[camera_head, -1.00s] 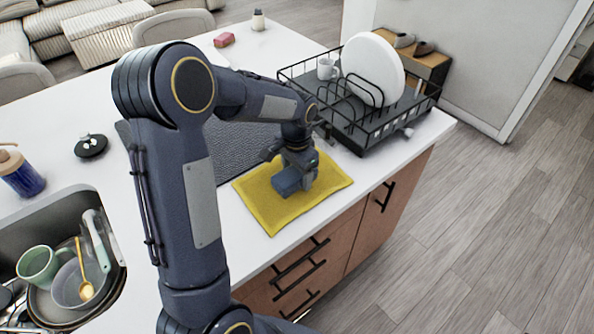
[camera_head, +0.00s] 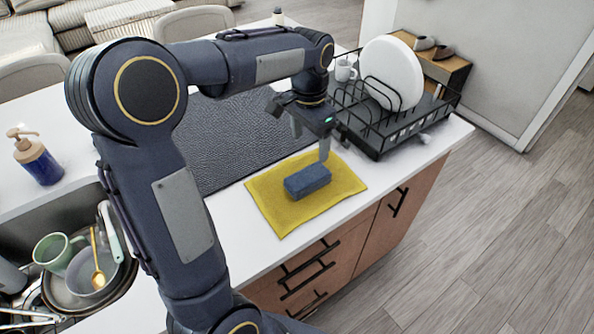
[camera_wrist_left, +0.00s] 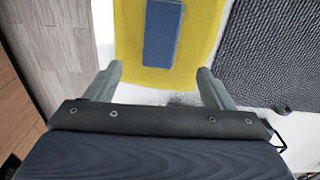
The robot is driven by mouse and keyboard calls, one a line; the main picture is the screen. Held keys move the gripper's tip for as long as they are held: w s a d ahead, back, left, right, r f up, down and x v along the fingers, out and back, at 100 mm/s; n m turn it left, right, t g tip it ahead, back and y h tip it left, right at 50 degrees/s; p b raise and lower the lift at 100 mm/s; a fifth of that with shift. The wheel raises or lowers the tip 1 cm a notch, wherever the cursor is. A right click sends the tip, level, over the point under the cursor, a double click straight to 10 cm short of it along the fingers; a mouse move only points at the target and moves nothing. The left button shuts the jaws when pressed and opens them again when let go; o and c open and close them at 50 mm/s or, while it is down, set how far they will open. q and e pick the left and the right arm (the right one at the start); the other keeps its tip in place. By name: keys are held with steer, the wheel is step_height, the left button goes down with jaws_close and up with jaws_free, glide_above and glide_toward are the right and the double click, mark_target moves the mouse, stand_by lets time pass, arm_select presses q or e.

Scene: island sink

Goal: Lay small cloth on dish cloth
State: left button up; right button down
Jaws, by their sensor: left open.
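A small folded blue cloth (camera_head: 307,180) lies on the yellow dish cloth (camera_head: 275,212), which is spread on the white counter near its front edge. In the left wrist view, the blue cloth (camera_wrist_left: 163,32) lies on the yellow dish cloth (camera_wrist_left: 128,50), ahead of the fingers. My left gripper (camera_head: 310,142) is open and empty, above and behind the blue cloth and apart from it. Its two spread fingers also show in the left wrist view (camera_wrist_left: 158,85). My right gripper is not in view.
A dark textured mat (camera_head: 235,135) lies behind the dish cloth. A black dish rack (camera_head: 375,140) with a white plate (camera_head: 392,72) and a mug (camera_head: 345,70) stands to the right. A sink with dishes (camera_head: 85,265) and a soap bottle (camera_head: 38,160) are at left.

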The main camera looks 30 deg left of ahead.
arm_select(q)
steer(key=s+d+n+t+h, duration=0.1)
steer(key=s+d+n+t, duration=0.1)
steer(key=s, duration=0.9)
steer(key=s+d+f+n+t+h, duration=0.1)
steer(key=s+d+n+t+h, duration=0.1)
steer(key=s, duration=0.9)
steer(key=d+n+t, duration=0.1)
steer(key=d+n, duration=0.1)
steer(key=shift+d+f, duration=0.3)
steer(key=shift+d, duration=0.1)
